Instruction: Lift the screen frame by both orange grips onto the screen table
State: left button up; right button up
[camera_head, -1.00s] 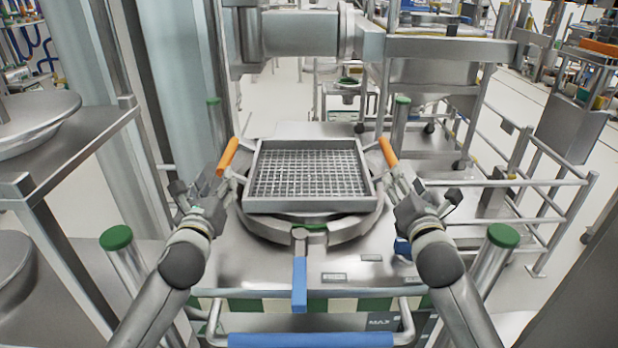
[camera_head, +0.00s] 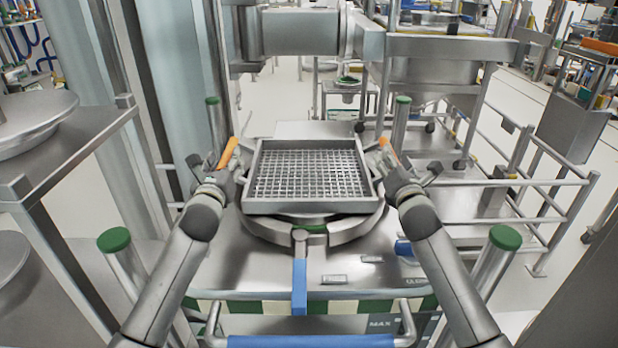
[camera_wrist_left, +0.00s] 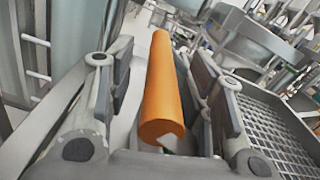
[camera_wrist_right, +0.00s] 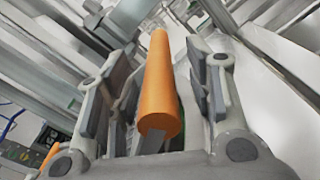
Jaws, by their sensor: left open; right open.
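The screen frame (camera_head: 308,206), a square metal tray with a mesh floor, sits level on a round metal stand (camera_head: 345,222). Its left orange grip (camera_head: 228,152) and right orange grip (camera_head: 388,150) stick out at its sides. My left gripper (camera_head: 218,168) is open, and in the left wrist view the orange grip (camera_wrist_left: 160,95) lies between its fingers. My right gripper (camera_head: 390,166) is open, and in the right wrist view the orange grip (camera_wrist_right: 160,90) lies between its fingers. I cannot tell which surface is the screen table.
Green-capped posts (camera_head: 114,240) (camera_head: 504,238) stand at the front corners, with thinner ones behind. A blue-gripped handle bar (camera_head: 310,340) runs along the front. A grey shelf (camera_head: 70,150) is close on the left, and metal railings (camera_head: 560,185) are on the right.

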pick_arm(q)
jog(key=shift+w, duration=0.45)
pick_arm(e)
jog(key=shift+w, duration=0.45)
pick_arm(q)
jog(key=shift+c, duration=0.2)
pick_arm(e)
jog(key=shift+c, duration=0.2)
pick_arm(q)
grip_shut()
pick_arm(e)
grip_shut()
pick_arm(q)
jog(key=shift+r, duration=0.3)
pick_arm(e)
jog(key=shift+w+r, duration=0.1)
jog(key=shift+r, duration=0.25)
